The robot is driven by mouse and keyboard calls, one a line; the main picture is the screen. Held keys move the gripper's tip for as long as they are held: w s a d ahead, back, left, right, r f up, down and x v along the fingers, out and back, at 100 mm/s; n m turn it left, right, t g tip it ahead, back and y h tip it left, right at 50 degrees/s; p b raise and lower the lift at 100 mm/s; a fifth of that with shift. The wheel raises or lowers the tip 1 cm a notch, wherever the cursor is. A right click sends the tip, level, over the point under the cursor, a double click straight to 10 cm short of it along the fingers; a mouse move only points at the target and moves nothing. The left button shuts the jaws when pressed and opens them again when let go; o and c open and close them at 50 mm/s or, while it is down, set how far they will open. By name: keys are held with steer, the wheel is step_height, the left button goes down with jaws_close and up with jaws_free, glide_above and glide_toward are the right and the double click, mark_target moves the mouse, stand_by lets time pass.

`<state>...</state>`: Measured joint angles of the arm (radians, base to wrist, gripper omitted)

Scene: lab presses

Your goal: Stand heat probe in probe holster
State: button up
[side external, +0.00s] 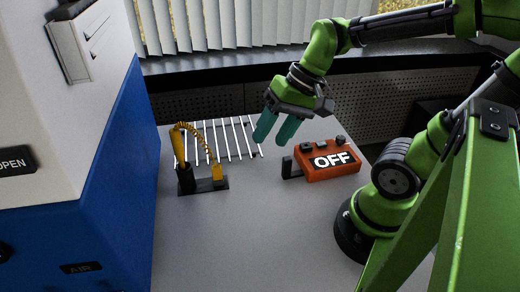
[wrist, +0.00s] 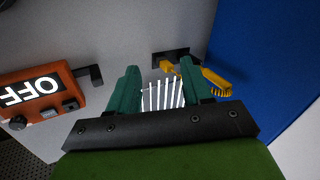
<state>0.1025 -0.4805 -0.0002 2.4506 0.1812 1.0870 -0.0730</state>
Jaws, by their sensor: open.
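The heat probe (side external: 180,148) has a yellow-orange handle and a coiled cord that arches over to a yellow block on the right. The probe stands nearly upright, slightly tilted, with its lower end in the black probe holster (side external: 186,181) on a dark base. How deep it sits is hidden. In the wrist view the yellow probe and cord (wrist: 217,83) are partly behind a finger. My gripper (side external: 273,140), with two teal fingers, is open and empty above the table, right of the probe and apart from it; it also shows in the wrist view (wrist: 160,68).
A white wire rack (side external: 228,138) lies behind the probe. An orange box reading OFF (side external: 328,161), with a dark bracket at its left, sits to the right. A blue and white machine (side external: 80,190) stands at the left. The table's front (side external: 240,245) is clear.

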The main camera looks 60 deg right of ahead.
steer(key=r+t, duration=0.1)
steer(key=d+r+n+t+h, duration=0.1)
steer(key=r, duration=0.1)
steer(key=r+n+t+h, duration=0.1)
steer(key=shift+s+d+r+t, duration=0.15)
steer(key=shift+d+r+t, duration=0.05)
steer(key=shift+d+t, duration=0.1)
